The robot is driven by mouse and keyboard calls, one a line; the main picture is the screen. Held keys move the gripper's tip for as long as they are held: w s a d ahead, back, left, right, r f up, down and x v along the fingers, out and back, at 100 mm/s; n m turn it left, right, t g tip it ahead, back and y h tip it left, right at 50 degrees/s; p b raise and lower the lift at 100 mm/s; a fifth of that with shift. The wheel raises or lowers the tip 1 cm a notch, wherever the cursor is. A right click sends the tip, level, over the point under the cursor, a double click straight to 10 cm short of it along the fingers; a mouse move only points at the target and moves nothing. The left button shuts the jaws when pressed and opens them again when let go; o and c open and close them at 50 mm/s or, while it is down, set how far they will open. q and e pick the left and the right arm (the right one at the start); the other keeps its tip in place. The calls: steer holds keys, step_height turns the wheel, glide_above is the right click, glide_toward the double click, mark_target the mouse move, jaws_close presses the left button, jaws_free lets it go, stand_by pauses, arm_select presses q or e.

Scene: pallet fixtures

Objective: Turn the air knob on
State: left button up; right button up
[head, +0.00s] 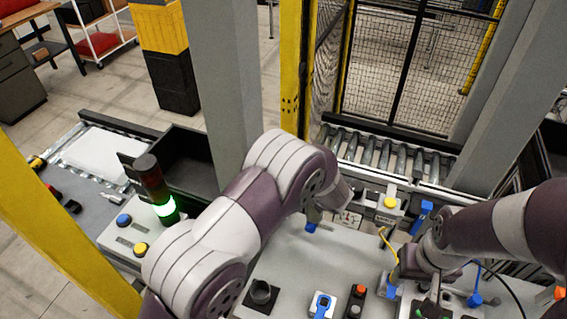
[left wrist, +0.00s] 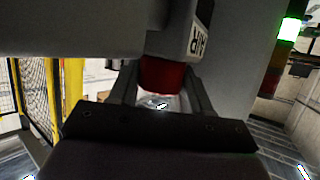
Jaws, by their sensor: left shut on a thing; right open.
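In the left wrist view a red knob (left wrist: 163,75) sits on the end of a grey housing (left wrist: 180,42) with a label reading "air", seen upside down. My left gripper (left wrist: 160,98) is shut on this knob, one finger on each side of it.
The fixture table (head: 290,258) carries blue clamps (head: 322,305), a red button (head: 360,290) and a yellow cable (head: 388,243). A signal tower (head: 153,180) glows green at the left. A grey post (head: 225,80) and a roller conveyor (head: 385,152) stand behind.

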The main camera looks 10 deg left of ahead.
arm_select(q)
steer(key=shift+n+g+y, duration=0.4)
steer(key=shift+n+g, duration=0.1)
steer(key=shift+n, duration=0.1)
steer(key=o, duration=1)
steer(key=shift+c, duration=0.2)
steer(key=shift+s+d+r, duration=0.1)
steer(key=shift+d, duration=0.05)
steer(key=r+b, duration=0.1)
steer(key=r, duration=0.1)
steer(key=r+b, duration=0.1)
steer(key=b, duration=0.1)
steer(key=shift+d+r, duration=0.2)
steer(key=shift+r, duration=0.15)
steer(key=s+d+r+b, duration=0.4)
steer(key=d+r, duration=0.3)
steer(key=d, duration=0.3)
steer(key=shift+d+r, duration=0.2)
steer(key=shift+d, duration=0.1)
